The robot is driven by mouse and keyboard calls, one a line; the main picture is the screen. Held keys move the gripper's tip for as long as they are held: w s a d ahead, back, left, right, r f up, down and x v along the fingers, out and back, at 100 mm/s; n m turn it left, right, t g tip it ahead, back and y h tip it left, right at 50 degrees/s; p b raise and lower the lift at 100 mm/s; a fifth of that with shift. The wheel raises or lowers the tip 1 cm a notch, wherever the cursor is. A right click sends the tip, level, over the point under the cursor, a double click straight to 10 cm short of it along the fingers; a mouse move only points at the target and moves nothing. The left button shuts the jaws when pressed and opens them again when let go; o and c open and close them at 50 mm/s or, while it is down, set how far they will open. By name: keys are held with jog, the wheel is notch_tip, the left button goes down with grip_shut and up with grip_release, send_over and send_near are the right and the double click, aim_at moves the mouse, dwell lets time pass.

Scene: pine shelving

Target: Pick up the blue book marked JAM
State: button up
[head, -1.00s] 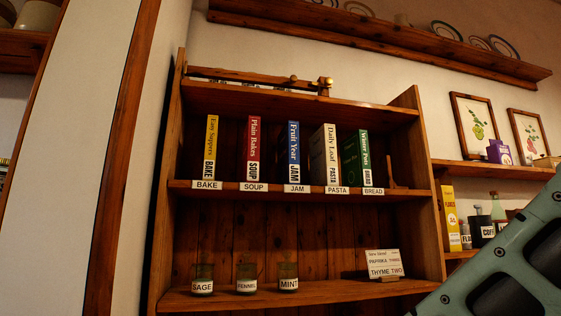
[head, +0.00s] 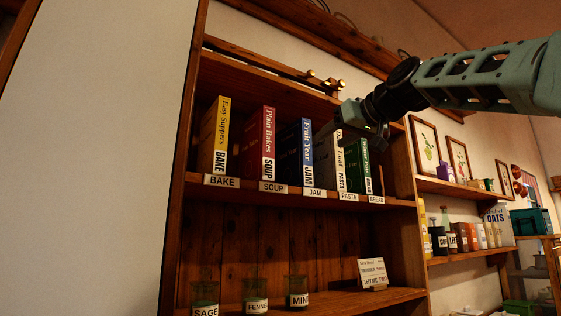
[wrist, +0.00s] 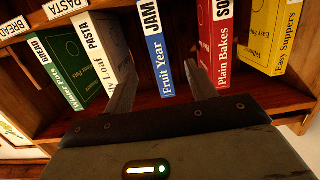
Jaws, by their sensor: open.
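The blue book marked JAM (head: 306,155), titled Fruit Year, stands upright on the upper shelf between the red SOUP book (head: 268,145) and the white PASTA book (head: 337,160). In the wrist view the picture is turned over, and the blue book (wrist: 157,52) shows between the two fingers. My gripper (head: 362,122) is in front of the shelf, by the PASTA and BREAD books in the head view. In the wrist view my gripper (wrist: 162,82) is open and empty. Its fingers point toward the books, one near PASTA and one near SOUP. I cannot tell the gap to the book.
The yellow BAKE book (head: 220,137) and green BREAD book (head: 358,165) stand at the row's ends. Label tags line the shelf edge (head: 240,183). Jars and a card (head: 372,272) stand on the lower shelf. The bookcase's right side panel (head: 402,185) is close to my arm.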

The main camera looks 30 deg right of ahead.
aim_at(306, 156)
jog(key=w+p, duration=0.1)
jog(key=w, duration=0.2)
jog(key=w+f+p, duration=0.1)
jog(key=w, duration=0.3)
jog(key=w+p, duration=0.1)
jog(key=w, duration=0.3)
jog(key=shift+w+a+f, duration=0.1)
jog(key=shift+a+f, duration=0.1)
jog(key=shift+f, duration=0.15)
jog(key=w+p, duration=0.1)
jog(key=w, duration=0.1)
jog(key=w+p, duration=0.1)
jog(key=w, duration=0.1)
jog(key=shift+w+d+p, duration=0.1)
jog(key=shift+d+p, duration=0.15)
jog(key=shift+p, duration=0.05)
jog(key=shift+w+f, duration=0.25)
jog(key=shift+w, duration=0.3)
jog(key=shift+r, duration=0.1)
grip_shut()
